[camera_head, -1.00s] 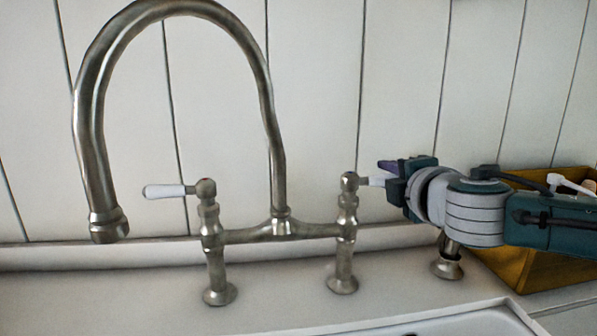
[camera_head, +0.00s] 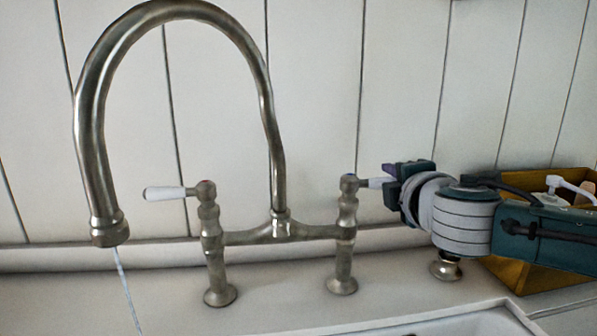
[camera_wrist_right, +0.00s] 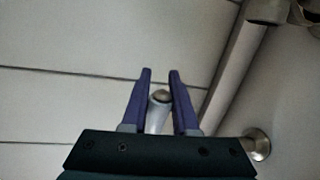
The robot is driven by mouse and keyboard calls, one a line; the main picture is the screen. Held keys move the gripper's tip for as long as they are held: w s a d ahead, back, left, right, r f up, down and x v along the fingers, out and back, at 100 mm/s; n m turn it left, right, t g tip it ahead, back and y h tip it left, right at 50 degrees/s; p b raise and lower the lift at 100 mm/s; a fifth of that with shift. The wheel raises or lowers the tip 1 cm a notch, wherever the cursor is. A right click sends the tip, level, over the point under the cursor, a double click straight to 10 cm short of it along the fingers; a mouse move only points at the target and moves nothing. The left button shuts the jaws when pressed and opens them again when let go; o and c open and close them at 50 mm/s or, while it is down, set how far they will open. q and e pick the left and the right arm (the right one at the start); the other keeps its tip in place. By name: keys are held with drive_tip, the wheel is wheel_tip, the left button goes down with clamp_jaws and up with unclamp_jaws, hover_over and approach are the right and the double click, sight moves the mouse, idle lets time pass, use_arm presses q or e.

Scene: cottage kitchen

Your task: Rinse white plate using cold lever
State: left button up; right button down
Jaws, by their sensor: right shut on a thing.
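The bridge tap (camera_head: 270,230) has a tall curved spout, and a thin stream of water (camera_head: 126,285) runs from its end at the left. The cold lever (camera_head: 375,183), white with a blue mark on its hub, points right. My right gripper (camera_head: 388,182) is shut on it from the right. In the right wrist view the two purple fingers (camera_wrist_right: 160,85) stand on either side of the lever (camera_wrist_right: 157,115). The other lever (camera_head: 165,193), with a red mark, points left and is free. The white plate and my left gripper are not in view.
A white sink rim (camera_head: 470,318) shows at the bottom right. A yellow-brown box (camera_head: 520,275) with a white-topped bottle stands behind my right arm. A small metal fitting (camera_head: 446,268) stands below the arm. A panelled wall is close behind the tap.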

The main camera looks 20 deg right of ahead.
drive_tip(key=s+m+g+h, duration=0.2)
drive_tip(key=h, duration=0.1)
drive_tip(key=s+m+h, duration=0.1)
drive_tip(key=m, duration=0.1)
drive_tip(key=shift+a+f+g+h, duration=0.1)
drive_tip(key=shift+a+g+h, duration=0.2)
drive_tip(key=shift+g+h, duration=0.1)
drive_tip(key=shift+s+a+m+g+h+b, duration=0.25)
drive_tip(key=shift+s+m+g+h+b, duration=0.35)
drive_tip(key=shift+m+g, duration=0.25)
drive_tip(key=shift+s+a+m+g+h+b, duration=0.3)
drive_tip(key=shift+m+g+h+b, duration=0.25)
drive_tip(key=shift+m+g+h, duration=0.3)
drive_tip(key=shift+s+a+m+g+h+b, duration=0.2)
drive_tip(key=shift+s+m+g+h+b, duration=0.45)
drive_tip(key=shift+g, duration=0.35)
drive_tip(key=c, duration=0.7)
unclamp_jaws()
drive_tip(key=shift+a, duration=0.1)
